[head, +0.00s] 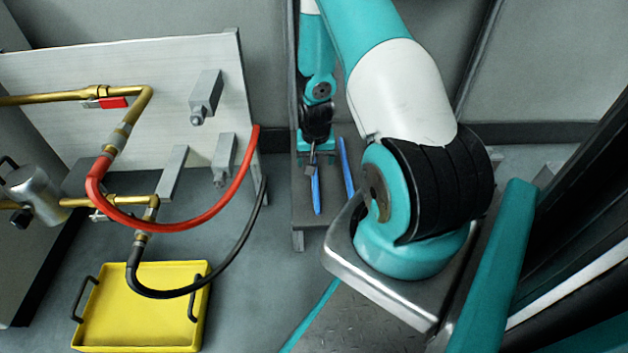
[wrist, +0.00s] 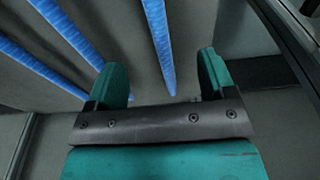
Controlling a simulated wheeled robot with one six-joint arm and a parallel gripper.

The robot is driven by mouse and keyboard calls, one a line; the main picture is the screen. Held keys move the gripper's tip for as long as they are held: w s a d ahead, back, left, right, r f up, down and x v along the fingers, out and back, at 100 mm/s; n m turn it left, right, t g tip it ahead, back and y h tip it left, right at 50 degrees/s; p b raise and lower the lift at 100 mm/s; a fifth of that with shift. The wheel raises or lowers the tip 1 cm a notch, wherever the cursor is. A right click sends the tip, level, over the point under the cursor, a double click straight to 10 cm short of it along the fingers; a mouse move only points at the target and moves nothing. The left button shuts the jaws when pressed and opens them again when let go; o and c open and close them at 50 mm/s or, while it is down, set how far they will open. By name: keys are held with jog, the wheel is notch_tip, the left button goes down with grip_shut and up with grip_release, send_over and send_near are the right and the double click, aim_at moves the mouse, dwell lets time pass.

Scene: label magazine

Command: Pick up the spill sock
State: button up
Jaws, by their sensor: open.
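Long blue strips, which look like spill socks, lie on a narrow grey bench. One blue sock (wrist: 158,45) runs down between the fingertips of my gripper (wrist: 162,75) in the wrist view, its near end short of the palm. Two more socks, one upper (wrist: 72,32) and one lower (wrist: 40,70), lie to the left of the fingers. In the head view I see two blue socks, a left one (head: 316,192) and a right one (head: 346,166), below my gripper (head: 311,158). My gripper is open and empty. I cannot tell its height above the sock.
The grey bench (head: 299,215) stands against the wall. To its left, a pale panel (head: 60,65) carries brass pipes, a red hose (head: 200,224) and a black hose (head: 245,238). A yellow tray (head: 140,305) sits on the floor. Floor between tray and bench is clear.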

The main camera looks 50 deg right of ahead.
jog(key=shift+w+d+f+b, duration=0.1)
jog(key=shift+w+f+b, duration=0.1)
jog(key=shift+f+b, duration=1.2)
jog(key=shift+w+d+f+b, duration=0.1)
jog(key=shift+w+f+b, duration=0.05)
jog(key=shift+f+b, duration=1.2)
jog(key=shift+f+p, duration=0.1)
jog(key=shift+p, duration=0.2)
jog(key=c, duration=1)
jog(key=shift+c, duration=0.2)
